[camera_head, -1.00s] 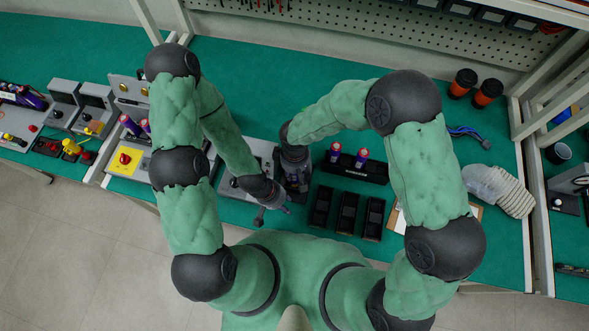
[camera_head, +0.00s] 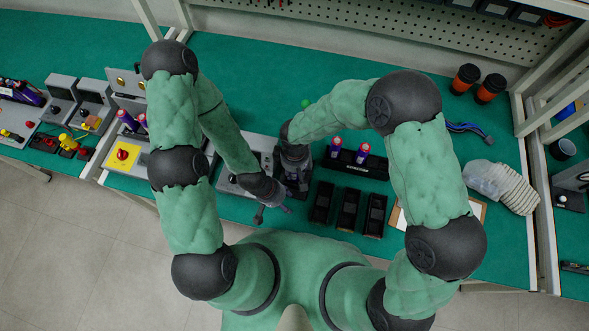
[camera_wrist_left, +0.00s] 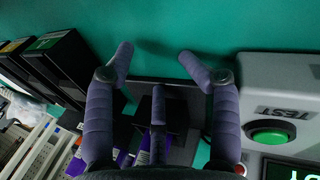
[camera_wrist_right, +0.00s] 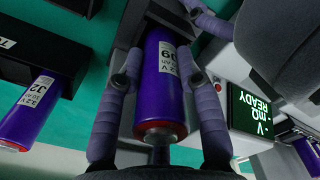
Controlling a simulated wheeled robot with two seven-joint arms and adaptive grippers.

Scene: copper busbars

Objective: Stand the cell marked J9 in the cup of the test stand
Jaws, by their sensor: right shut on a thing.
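In the right wrist view my right gripper (camera_wrist_right: 159,62) is shut on a purple cell (camera_wrist_right: 158,105) whose white label appears to read J9, seen upside down. The cell's red-ringed end with a metal terminal faces the camera. Its far end meets a dark block (camera_wrist_right: 165,14) on the test stand; I cannot tell whether it sits in the cup. My left gripper (camera_wrist_left: 158,58) is open and empty, close beside the right one in the head view (camera_head: 274,204). The test stand (camera_wrist_left: 280,90) is a grey box with a green TEST button (camera_wrist_left: 268,133) and a READY display (camera_wrist_right: 255,112).
A black rack (camera_head: 352,168) holds two purple cells right of the right gripper; one is marked J2 (camera_wrist_right: 32,98). Several black bins (camera_head: 347,210) stand in front of it. A yellow panel with a red button (camera_head: 122,154) lies left.

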